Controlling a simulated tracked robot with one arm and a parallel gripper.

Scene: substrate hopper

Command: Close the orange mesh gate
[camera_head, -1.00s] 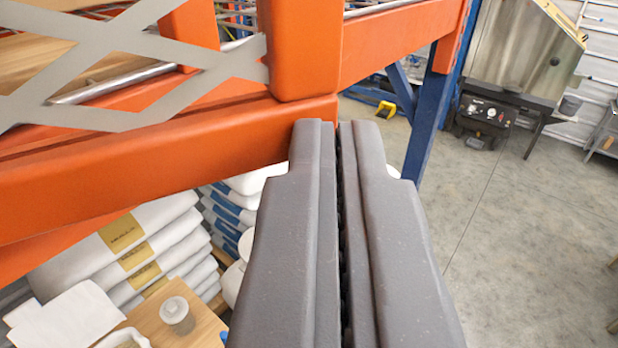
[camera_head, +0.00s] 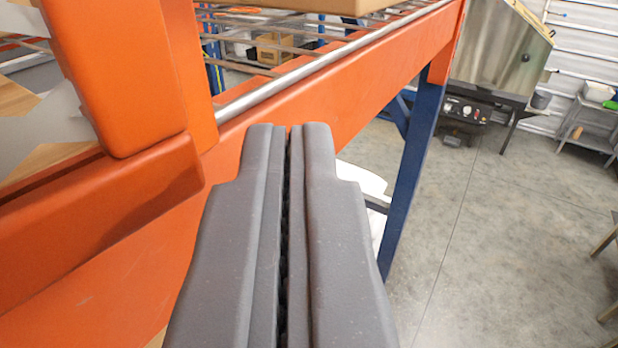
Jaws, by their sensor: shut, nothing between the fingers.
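The orange mesh gate (camera_head: 124,85) is at the left of the view. Most of the gate is outside the picture. My gripper (camera_head: 288,128) is shut and empty in the middle, its fingertips to the right of the gate's end post and in front of the orange rack beam (camera_head: 330,100). I cannot tell whether the fingers touch the beam.
A blue rack upright (camera_head: 412,175) stands right of my gripper. A wire shelf with a cardboard box (camera_head: 325,3) lies behind the beam. A steel machine (camera_head: 500,45) and a grey side table (camera_head: 590,125) stand further back. The concrete floor at right is mostly open.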

